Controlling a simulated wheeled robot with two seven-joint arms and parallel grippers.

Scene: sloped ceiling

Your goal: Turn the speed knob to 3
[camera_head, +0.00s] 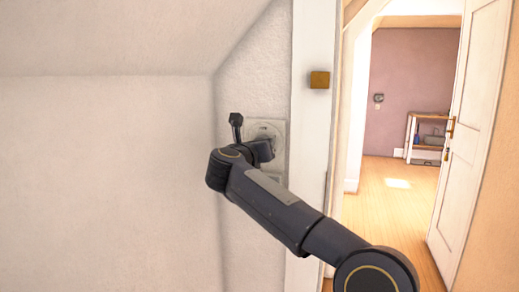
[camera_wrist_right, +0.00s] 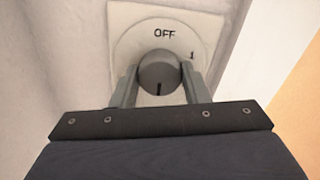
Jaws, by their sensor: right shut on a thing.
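The speed knob (camera_wrist_right: 158,72) is a round grey knob on a pale wall plate (camera_wrist_right: 207,22). In the right wrist view "OFF" shows above it and "1" to its upper right; the other marks are hidden. A dark line on the knob's face points down in that view, away from "OFF". My right gripper (camera_wrist_right: 158,80) has one finger on each side of the knob and is shut on it. In the head view the plate (camera_head: 279,126) is on the wall, with my right gripper in front of it. My left gripper is not in view.
A white door frame (camera_head: 305,130) stands just right of the plate, with a small brass-coloured block (camera_head: 320,79) on it. Beyond is an open white door (camera_head: 475,130) and a room with a shelf (camera_head: 411,133). The sloped ceiling (camera_head: 120,35) comes down at the left.

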